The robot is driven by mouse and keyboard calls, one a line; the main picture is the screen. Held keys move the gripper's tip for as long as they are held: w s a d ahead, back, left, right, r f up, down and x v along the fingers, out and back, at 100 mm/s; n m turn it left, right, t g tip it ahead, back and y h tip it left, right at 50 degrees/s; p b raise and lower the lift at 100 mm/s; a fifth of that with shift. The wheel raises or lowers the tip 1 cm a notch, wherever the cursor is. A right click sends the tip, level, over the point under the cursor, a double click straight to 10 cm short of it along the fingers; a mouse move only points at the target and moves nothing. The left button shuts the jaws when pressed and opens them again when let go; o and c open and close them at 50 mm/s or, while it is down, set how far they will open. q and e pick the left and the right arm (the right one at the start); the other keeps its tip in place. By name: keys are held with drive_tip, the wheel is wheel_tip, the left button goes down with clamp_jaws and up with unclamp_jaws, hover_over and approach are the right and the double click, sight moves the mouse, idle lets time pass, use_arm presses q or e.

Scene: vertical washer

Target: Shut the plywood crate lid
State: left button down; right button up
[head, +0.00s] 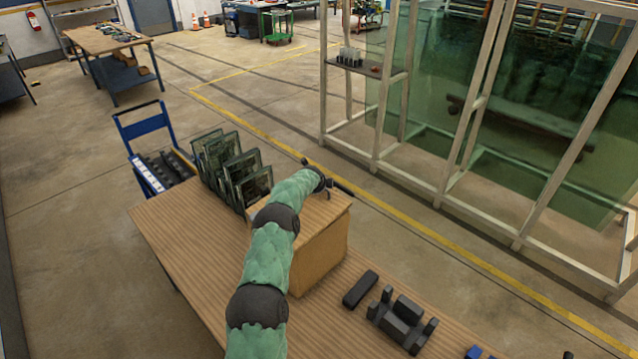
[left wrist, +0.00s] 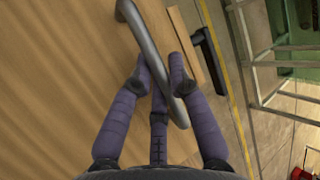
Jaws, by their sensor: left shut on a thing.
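The plywood crate (head: 322,258) stands on the wood-topped table, partly behind my left arm. Its lid (head: 325,210) looks close to flat over the box; any remaining gap is hidden by the arm. In the left wrist view the lid's wooden face (left wrist: 60,80) fills the left and middle. A curved grey metal handle (left wrist: 144,42) crosses it. My left gripper (left wrist: 160,80) is shut on this handle, its purple fingers around the bar. In the head view the gripper end (head: 320,182) is at the crate's far top edge, fingers mostly hidden. My right gripper is out of view.
Several dark-framed glass panes (head: 232,165) stand close left of the crate. A black block (head: 360,289) and a black fixture (head: 402,320) lie to its right on the table (head: 180,240). A tall glass rack (head: 440,200) stands beyond, across the yellow floor line.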

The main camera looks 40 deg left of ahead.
use_arm(q)
drive_tip(key=shift+w+f+g+b, duration=0.15)
drive_tip(key=shift+f+b, duration=0.15)
drive_tip(key=shift+f, duration=0.2)
drive_tip(key=shift+w+f+g+b, duration=0.15)
drive_tip(key=shift+f+b, duration=0.15)
drive_tip(key=shift+f, duration=0.15)
drive_tip(key=shift+s, duration=0.15)
drive_tip(key=c, duration=1.2)
unclamp_jaws()
drive_tip(key=shift+d, duration=0.1)
drive_tip(key=shift+o, duration=0.2)
drive_tip(key=shift+s+r, duration=0.1)
drive_tip(key=shift+r, duration=0.05)
drive_tip(key=shift+s+d+r, duration=0.15)
drive_tip(key=shift+s+r, duration=0.15)
drive_tip(key=shift+r, duration=0.2)
drive_tip(key=v, duration=1)
drive_tip(key=shift+d+r, duration=0.15)
drive_tip(key=shift+r, duration=0.1)
drive_tip(key=shift+s, duration=0.15)
